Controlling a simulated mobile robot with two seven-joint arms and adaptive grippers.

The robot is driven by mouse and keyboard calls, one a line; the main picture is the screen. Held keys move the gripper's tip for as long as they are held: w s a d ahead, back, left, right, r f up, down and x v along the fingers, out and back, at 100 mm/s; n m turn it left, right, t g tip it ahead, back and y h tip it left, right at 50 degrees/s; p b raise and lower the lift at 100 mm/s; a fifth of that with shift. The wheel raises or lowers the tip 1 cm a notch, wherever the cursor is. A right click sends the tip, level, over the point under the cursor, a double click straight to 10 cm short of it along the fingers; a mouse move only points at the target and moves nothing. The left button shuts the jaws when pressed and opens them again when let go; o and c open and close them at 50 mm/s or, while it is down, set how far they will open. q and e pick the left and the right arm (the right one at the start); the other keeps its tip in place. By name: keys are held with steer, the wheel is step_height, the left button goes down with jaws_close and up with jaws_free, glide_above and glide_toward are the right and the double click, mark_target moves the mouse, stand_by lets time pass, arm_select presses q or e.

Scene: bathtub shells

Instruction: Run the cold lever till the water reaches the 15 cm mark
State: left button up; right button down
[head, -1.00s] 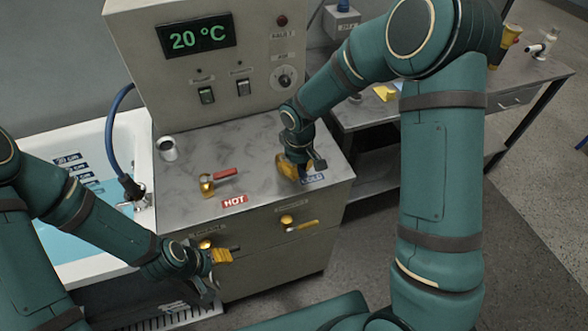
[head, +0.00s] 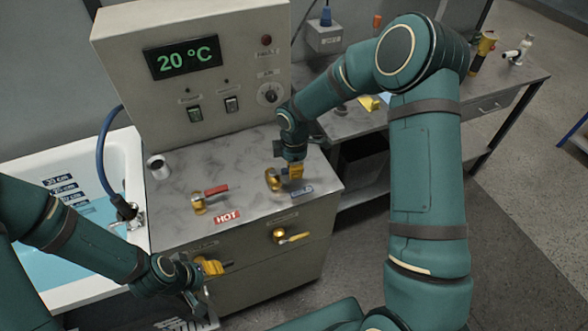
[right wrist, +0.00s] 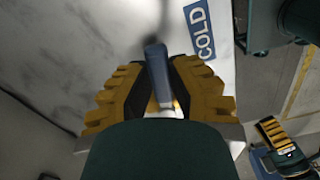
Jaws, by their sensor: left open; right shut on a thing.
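The cold lever has a brass body (head: 272,180) beside the blue COLD label; it also shows in the right wrist view as a blue handle (right wrist: 157,75) between yellow ridged fingers. My right gripper (head: 294,172) is shut on this handle, hiding most of it in the head view. The bathtub (head: 125,165) at left holds blue water (head: 95,222). A column of blue depth marks (head: 62,188) is on its inner wall; the waterline is near the lower marks, too small to read exactly. My left gripper (head: 206,284) is open, low at the cabinet front by a brass valve.
The red hot lever (head: 213,190) stands on the counter (head: 180,215), left of the cold one. The panel display (head: 183,59) reads 20 °C. A blue hose (head: 101,150) runs to the tub rim. A side table stands behind right.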

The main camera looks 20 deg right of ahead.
steer(key=shift+w+f+n+p, duration=0.15)
steer(key=shift+w+n, duration=0.15)
steer(key=shift+n, duration=0.35)
steer(key=shift+w+n+p, duration=0.15)
steer(key=shift+w+n, duration=0.15)
steer(key=shift+n, duration=0.35)
steer(key=c, duration=0.9)
jaws_free()
steer(key=shift+w, duration=0.15)
steer(key=shift+o, duration=0.2)
step_height(320, 180, up, 12)
